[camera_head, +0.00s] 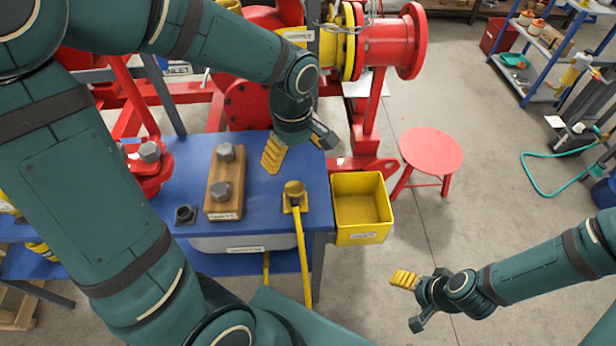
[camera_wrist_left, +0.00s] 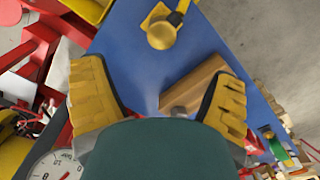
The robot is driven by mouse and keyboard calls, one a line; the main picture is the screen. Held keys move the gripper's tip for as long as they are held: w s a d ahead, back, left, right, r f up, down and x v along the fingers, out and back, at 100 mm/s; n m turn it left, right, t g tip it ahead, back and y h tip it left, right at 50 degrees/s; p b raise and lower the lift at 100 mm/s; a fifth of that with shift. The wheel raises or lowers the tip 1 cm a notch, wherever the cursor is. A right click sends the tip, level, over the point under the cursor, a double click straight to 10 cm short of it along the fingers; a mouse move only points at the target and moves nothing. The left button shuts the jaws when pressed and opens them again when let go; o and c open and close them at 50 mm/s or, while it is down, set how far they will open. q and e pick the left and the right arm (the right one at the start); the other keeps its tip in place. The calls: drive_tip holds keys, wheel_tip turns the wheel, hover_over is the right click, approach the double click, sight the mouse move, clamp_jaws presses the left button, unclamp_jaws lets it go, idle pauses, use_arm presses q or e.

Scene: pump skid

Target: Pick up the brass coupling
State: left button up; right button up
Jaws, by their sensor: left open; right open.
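A brass-coloured round piece, which looks like the brass coupling (camera_head: 294,188), stands on a small yellow plate near the right end of the blue bench (camera_head: 262,226). In the left wrist view the coupling (camera_wrist_left: 161,35) is beyond the fingertips, at top centre. My left gripper (camera_head: 298,148) is open and empty, above the bench and a little behind the coupling. Its two yellow-padded fingers also show in the left wrist view (camera_wrist_left: 162,95). My right gripper (camera_head: 411,301) is open and empty over the floor at the lower right, well away from the bench.
A wooden block (camera_head: 214,200) with two grey fittings stands left of the coupling, beside a dark fitting (camera_head: 185,214). A yellow bin (camera_head: 361,207) adjoins the bench's right; a red stool (camera_head: 431,150) stands beyond.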

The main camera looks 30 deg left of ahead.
sight(294, 188)
use_arm(q)
wheel_tip(294, 188, down, 9)
drive_tip(key=shift+w+r+b, duration=0.15)
drive_tip(key=shift+b, duration=1)
drive_tip(key=f, duration=0.1)
drive_tip(key=f+b, duration=0.1)
drive_tip(key=f, duration=0.2)
drive_tip(key=shift+s+a+f, duration=0.1)
drive_tip(key=shift+s+a, duration=0.15)
drive_tip(key=shift+s, duration=0.05)
drive_tip(key=shift+f, duration=0.45)
use_arm(e)
drive_tip(key=f, duration=0.2)
drive_tip(key=w+f, duration=0.1)
drive_tip(key=shift+f, duration=0.35)
